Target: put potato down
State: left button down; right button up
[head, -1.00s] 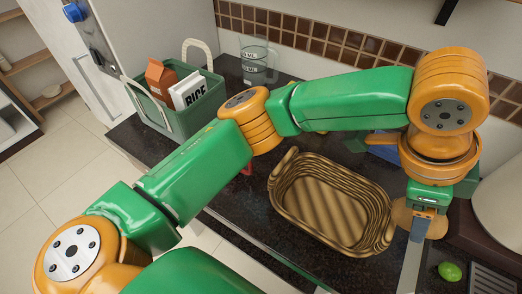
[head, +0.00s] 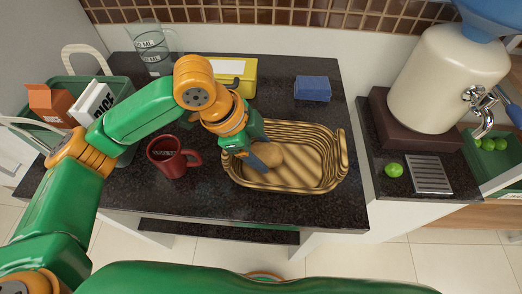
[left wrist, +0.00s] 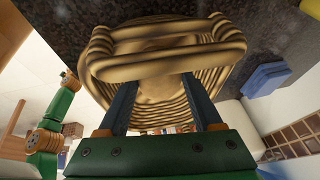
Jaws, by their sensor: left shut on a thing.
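The tan potato (head: 270,152) is in the left part of the woven basket (head: 310,181), low between its walls. My left gripper (head: 258,157) reaches down into the basket from the left and is shut on the potato. I cannot tell whether the potato touches the basket floor. In the left wrist view, the two fingers stand on either side of a tan shape, and the basket's handle (left wrist: 165,40) crosses in front. The potato's outline blends with the basket there. My right gripper is not in view.
A red mug (head: 172,157) stands left of the basket. A yellow box (head: 238,72) and a blue block (head: 313,88) lie behind it. A green crate (head: 50,135) holds cartons at the left. A lime (head: 394,170) and dispenser (head: 440,80) are right.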

pick_arm(q)
jog(key=shift+f, duration=0.75)
jog(key=shift+f, duration=0.1)
jog(key=shift+c, duration=0.2)
grip_release()
jog(key=v, duration=1.2)
jog(key=shift+p, duration=0.3)
